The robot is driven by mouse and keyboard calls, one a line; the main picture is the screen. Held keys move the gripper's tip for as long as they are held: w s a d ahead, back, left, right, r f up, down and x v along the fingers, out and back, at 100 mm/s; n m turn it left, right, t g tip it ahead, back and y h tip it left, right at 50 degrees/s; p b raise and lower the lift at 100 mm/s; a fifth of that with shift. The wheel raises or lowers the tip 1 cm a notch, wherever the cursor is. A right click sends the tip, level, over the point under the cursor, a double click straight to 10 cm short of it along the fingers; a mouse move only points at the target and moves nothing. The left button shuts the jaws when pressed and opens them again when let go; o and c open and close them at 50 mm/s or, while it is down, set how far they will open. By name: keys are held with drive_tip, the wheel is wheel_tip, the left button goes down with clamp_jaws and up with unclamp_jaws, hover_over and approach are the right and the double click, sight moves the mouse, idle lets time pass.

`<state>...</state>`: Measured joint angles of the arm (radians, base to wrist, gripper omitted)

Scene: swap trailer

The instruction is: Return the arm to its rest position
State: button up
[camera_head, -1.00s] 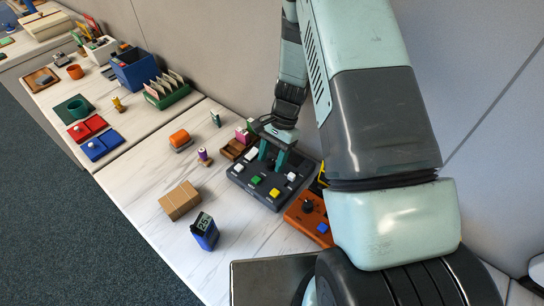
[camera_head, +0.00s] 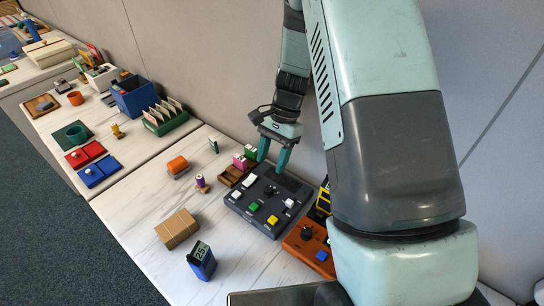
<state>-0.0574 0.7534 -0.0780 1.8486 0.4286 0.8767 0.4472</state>
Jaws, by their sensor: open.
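My gripper (camera_head: 273,158) is open and empty, with its two teal fingers pointing down. It hangs above the back edge of a dark grey control panel (camera_head: 240,201), apart from its buttons as far as I can see. The panel carries white, green and yellow buttons and a dark knob. My arm runs from the lower right up out of the top of the picture and down again to the gripper. It hides part of the table's right side.
An orange control box (camera_head: 297,243) sits right of the panel. A wooden tray (camera_head: 231,176) with coloured blocks lies left of the gripper. A cardboard box (camera_head: 177,228) and a blue timer (camera_head: 201,261) stand in front. The wall (camera_head: 210,60) is close behind.

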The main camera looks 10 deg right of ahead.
drive_tip(key=s+d+r+n+t+h, duration=0.1)
drive_tip(key=s+r+n+t, duration=0.15)
drive_tip(key=r, duration=0.75)
drive_tip(key=s+d+r+n+t, duration=0.15)
drive_tip(key=s+r, duration=0.25)
drive_tip(key=r, duration=0.6)
drive_tip(key=s+d+r+n+t+h, duration=0.1)
drive_tip(key=s+r+n+t, duration=0.1)
drive_tip(key=s+r, duration=0.3)
drive_tip(key=s+d+r+n+t+h, duration=0.1)
drive_tip(key=s+r, duration=0.4)
drive_tip(key=s, duration=0.5)
drive_tip(key=shift+s+d+n+t, duration=0.3)
drive_tip(key=shift+n+t, duration=0.6)
drive_tip(key=shift+n, duration=0.3)
drive_tip(key=shift+w, duration=0.1)
